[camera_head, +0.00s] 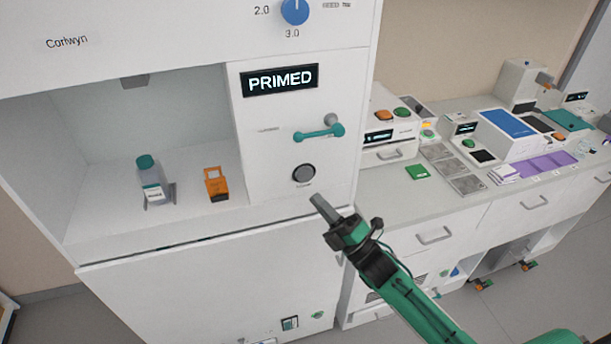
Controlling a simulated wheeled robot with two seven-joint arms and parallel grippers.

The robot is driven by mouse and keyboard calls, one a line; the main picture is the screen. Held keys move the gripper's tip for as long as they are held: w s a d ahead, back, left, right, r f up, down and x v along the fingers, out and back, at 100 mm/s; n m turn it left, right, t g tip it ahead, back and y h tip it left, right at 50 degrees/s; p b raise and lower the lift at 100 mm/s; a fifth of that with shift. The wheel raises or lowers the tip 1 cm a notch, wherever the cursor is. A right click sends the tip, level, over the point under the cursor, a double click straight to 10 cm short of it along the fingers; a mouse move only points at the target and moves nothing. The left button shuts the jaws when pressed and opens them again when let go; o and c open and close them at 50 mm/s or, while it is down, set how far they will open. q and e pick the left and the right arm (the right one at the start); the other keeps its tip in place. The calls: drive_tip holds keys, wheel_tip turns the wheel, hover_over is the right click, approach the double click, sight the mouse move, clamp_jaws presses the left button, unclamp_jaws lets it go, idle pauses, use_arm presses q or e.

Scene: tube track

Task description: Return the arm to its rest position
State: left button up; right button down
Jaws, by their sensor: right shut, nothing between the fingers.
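My right arm comes in from the lower right with green and black links. Its gripper (322,207) is shut and empty, with the fingers pointing up and left. In the picture it lies just below the round dark button (304,174) on the white machine (190,290); I cannot tell whether it touches the panel. My left gripper is not in view. The display (280,80) on the machine reads PRIMED. A teal lever handle (319,132) sits between the display and the button.
In the machine's open bay stand a teal-capped bottle (152,182) in a holder and an orange item (216,184). A blue knob (295,11) is above the display. To the right, a counter (400,205) carries several devices and a green block (418,171).

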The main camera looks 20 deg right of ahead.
idle(0.3)
drive_tip(key=w+d+f+m+g+h, duration=0.15)
drive_tip(key=f+m+h, duration=0.25)
drive_tip(key=f, duration=0.6)
drive_tip(key=w+d+f+m+h, duration=0.1)
drive_tip(key=d+f+m+h, duration=0.25)
drive_tip(key=f, duration=0.65)
drive_tip(key=s+d+f+m+g+h, duration=0.25)
drive_tip(key=s+f+m, duration=0.2)
drive_tip(key=f, duration=0.75)
drive_tip(key=s+d+f+m+g+h, duration=0.1)
drive_tip(key=s+f+m+g+h, duration=0.3)
drive_tip(key=f, duration=0.7)
drive_tip(key=s+d+f+m+g, duration=0.1)
drive_tip(key=s+f+m+g, duration=0.35)
drive_tip(key=s+f, duration=1.35)
drive_tip(key=s+f+m+g, duration=0.2)
drive_tip(key=s+f+g, duration=0.1)
drive_tip(key=s, duration=0.8)
drive_tip(key=s+f+m+g, duration=0.1)
drive_tip(key=s+f+g, duration=0.2)
drive_tip(key=s, duration=0.9)
drive_tip(key=shift+s+a+f+m, duration=0.15)
drive_tip(key=shift+a+f+m, duration=0.2)
drive_tip(key=shift+f, duration=0.2)
